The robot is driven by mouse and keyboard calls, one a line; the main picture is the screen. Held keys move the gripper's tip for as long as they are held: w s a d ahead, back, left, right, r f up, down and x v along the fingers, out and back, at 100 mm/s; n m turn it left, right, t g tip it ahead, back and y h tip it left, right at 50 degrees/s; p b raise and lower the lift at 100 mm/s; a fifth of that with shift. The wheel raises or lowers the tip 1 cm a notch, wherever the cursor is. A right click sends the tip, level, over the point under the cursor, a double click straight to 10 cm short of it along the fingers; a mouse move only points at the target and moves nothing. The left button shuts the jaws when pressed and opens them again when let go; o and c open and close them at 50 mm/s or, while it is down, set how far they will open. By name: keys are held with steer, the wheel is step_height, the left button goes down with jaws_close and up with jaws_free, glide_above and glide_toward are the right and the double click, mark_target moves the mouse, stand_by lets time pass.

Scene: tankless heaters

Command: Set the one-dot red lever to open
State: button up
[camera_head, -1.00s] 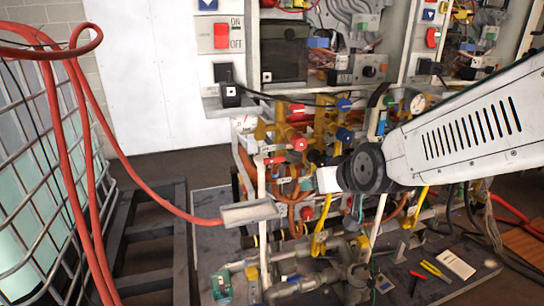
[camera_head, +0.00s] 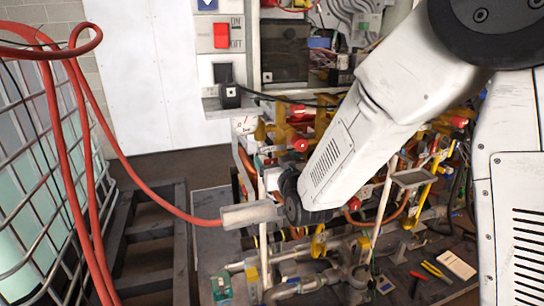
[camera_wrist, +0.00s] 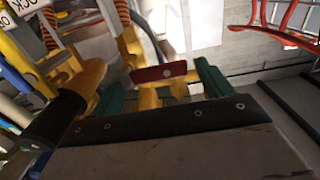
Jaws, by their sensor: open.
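A red lever (camera_wrist: 152,73) with one pale dot shows near the middle of the wrist view, lying roughly crosswise in front of yellow fittings. My gripper (camera_wrist: 162,87) is open, with one green fingertip on each side of the lever's lower area. The lever appears between or just beyond the fingertips; I cannot tell whether they touch it.
Yellow pipework (camera_wrist: 85,80) crowds the left of the wrist view. Tools (camera_head: 435,270) lie on the base at right.

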steer(key=shift+x, duration=1.45)
steer(key=c, duration=1.3)
steer(key=shift+a, duration=0.1)
steer(key=shift+c, duration=0.4)
